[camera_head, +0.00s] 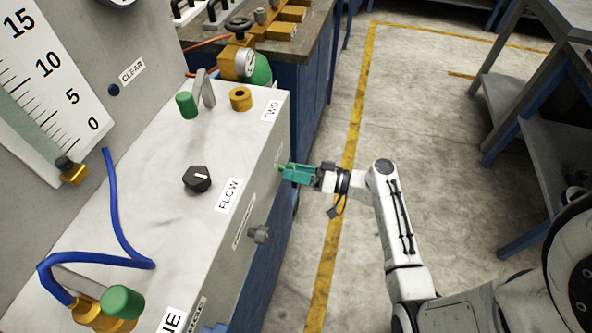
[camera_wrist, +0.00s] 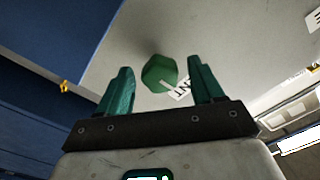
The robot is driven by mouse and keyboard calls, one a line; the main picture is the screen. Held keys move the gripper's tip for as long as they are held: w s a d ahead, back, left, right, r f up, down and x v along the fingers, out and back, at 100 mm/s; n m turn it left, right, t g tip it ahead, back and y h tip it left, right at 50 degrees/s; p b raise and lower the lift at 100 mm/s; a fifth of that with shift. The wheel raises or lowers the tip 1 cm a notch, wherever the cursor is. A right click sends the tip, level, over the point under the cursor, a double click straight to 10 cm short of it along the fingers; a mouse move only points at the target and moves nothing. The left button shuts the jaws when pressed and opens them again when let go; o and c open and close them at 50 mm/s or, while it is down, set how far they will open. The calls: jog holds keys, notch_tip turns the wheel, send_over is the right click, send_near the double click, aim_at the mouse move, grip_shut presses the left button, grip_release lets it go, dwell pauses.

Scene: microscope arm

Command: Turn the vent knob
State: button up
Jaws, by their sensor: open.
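A green faceted knob (camera_wrist: 159,73) sits on the pale panel face in the wrist view, between the two green fingers of my gripper (camera_wrist: 161,76). A white label (camera_wrist: 180,93) beside it shows letters like "NT"; the rest is hidden, so it is likely the vent knob. The fingers are apart, one on each side of the knob, with no clear contact. In the head view, my gripper (camera_head: 285,172) is at the front face of the grey box (camera_head: 160,150), and its fingers mostly hide the knob there.
A black knob (camera_head: 197,179) marked FLOW and green-handled valves (camera_head: 187,105) (camera_head: 122,302) are on the box top. A grey knob (camera_head: 259,233) sticks out of the front face below my gripper. A blue hose (camera_head: 115,215) lies left. Open floor (camera_head: 420,110) lies right.

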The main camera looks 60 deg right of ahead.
jog(key=shift+c, duration=0.4)
jog(key=c, duration=1)
jog(key=shift+m, duration=0.7)
jog(key=o, duration=1.1)
jog(key=b+v, duration=0.1)
jog(key=v, duration=0.9)
jog(key=shift+s+d, duration=0.1)
jog(key=shift+s, duration=0.25)
